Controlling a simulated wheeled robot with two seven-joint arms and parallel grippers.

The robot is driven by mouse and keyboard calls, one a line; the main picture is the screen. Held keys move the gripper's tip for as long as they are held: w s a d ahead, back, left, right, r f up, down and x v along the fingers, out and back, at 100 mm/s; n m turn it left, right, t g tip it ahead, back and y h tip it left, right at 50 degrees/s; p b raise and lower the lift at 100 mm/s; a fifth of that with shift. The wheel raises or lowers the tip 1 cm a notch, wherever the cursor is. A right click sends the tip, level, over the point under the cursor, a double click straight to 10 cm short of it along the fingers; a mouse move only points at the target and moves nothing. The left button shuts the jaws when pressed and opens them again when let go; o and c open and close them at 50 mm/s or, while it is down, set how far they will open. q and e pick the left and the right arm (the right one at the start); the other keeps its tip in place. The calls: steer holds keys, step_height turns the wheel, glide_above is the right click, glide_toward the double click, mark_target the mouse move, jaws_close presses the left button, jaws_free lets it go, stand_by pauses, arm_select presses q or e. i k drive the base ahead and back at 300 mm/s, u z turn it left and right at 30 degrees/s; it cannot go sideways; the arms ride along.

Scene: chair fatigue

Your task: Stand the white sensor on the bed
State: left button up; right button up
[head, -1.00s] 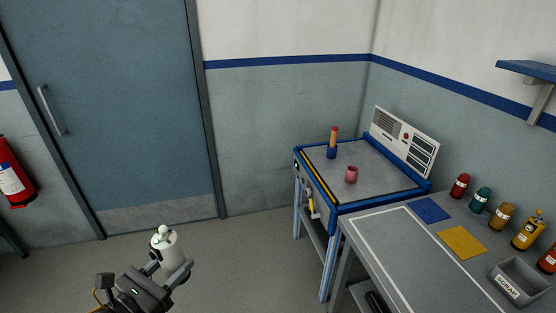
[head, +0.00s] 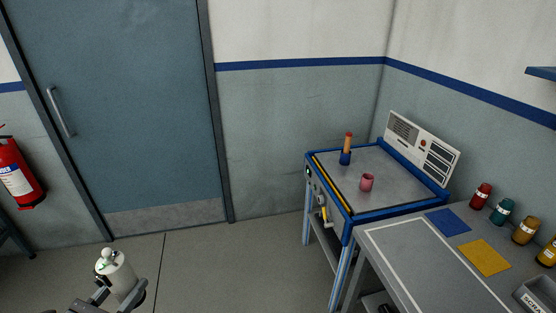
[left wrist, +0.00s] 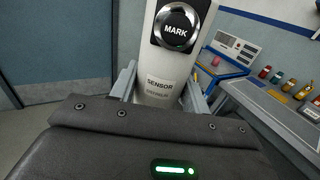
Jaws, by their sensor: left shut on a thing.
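The white sensor (head: 119,275) is in my left gripper (head: 122,295), at the lower left of the head view, in front of the door and well away from the bed. In the left wrist view the sensor (left wrist: 163,78) stands between the two fingers, with a round MARK button and a SENSOR label. The bed (head: 395,187) is a grey top with blue edges at the right of centre. On it are a pink cup (head: 367,182) and an orange-topped blue piece (head: 346,150). My right gripper is not in view.
A grey workbench (head: 400,250) adjoins the bed's near side, with a blue mat (head: 447,222), a yellow mat (head: 484,257), several jars and a scrap bin (head: 537,296). A control panel (head: 422,146) stands behind the bed. A fire extinguisher (head: 17,172) hangs at left.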

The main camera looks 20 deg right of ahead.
mark_target(383, 170)
steer(key=z, duration=0.05)
steer(key=i, duration=3)
steer(key=z, duration=2.25)
steer(key=i, duration=0.85)
steer(key=z, duration=1.6)
